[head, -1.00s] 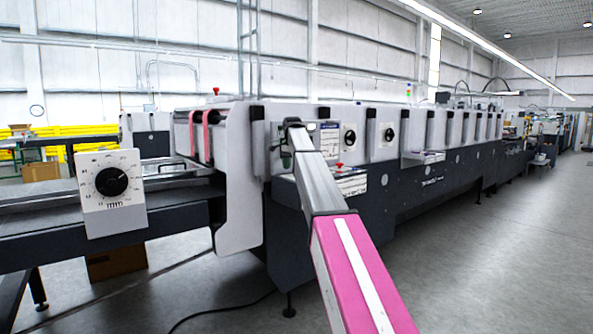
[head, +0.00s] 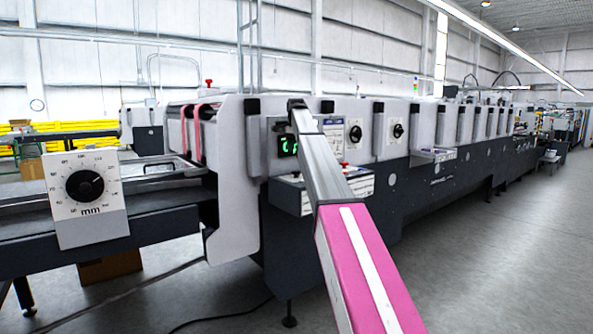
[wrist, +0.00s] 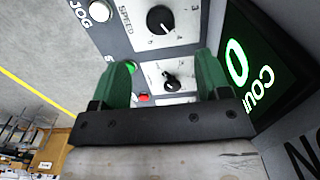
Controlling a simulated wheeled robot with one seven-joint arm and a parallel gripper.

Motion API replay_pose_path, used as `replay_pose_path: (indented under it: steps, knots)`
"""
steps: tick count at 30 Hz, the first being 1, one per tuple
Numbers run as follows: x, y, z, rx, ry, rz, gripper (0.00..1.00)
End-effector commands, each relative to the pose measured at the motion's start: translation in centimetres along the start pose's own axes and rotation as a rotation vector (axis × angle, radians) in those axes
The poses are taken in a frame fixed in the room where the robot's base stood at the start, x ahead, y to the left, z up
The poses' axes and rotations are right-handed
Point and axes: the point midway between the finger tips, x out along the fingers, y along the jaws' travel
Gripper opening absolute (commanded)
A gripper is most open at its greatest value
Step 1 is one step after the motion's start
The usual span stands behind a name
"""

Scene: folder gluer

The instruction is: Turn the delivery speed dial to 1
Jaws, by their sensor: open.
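In the wrist view a black dial (wrist: 160,19) sits on a light plate beside the printed word SPEED, with a 3 near it. Whether its label also says delivery is not visible, and I cannot read its setting. A second, smaller black knob (wrist: 172,80) shows between the fingers. My gripper (wrist: 164,66) is open, its two green fingers apart with nothing held. The SPEED dial appears beyond the fingertips, and I see no contact. In the head view my arm hides the gripper and this panel's dials.
Beside the fingers are a green-lit display (wrist: 245,65), a red button (wrist: 143,98) and a round JOG button (wrist: 99,11). In the head view a large mm dial (head: 85,187) stands at the left, and the long machine (head: 236,200) runs rightward. The floor at right is clear.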

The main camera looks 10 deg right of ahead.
Motion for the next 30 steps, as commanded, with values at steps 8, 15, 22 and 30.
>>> replay_pose_path:
  steps: [8, 15, 22, 30]
  knots:
    - [4.2, 0.1, 0.1, 0.0, -0.001, 0.001, 0.7]
    - [8.3, 0.1, 0.0, 0.0, 0.0, 0.001, 0.7]
    - [9.9, 0.0, 0.0, 0.0, 0.0, 0.0, 0.7]
    - [9.8, 0.0, 0.0, 0.0, 0.0, 0.0, 0.5]
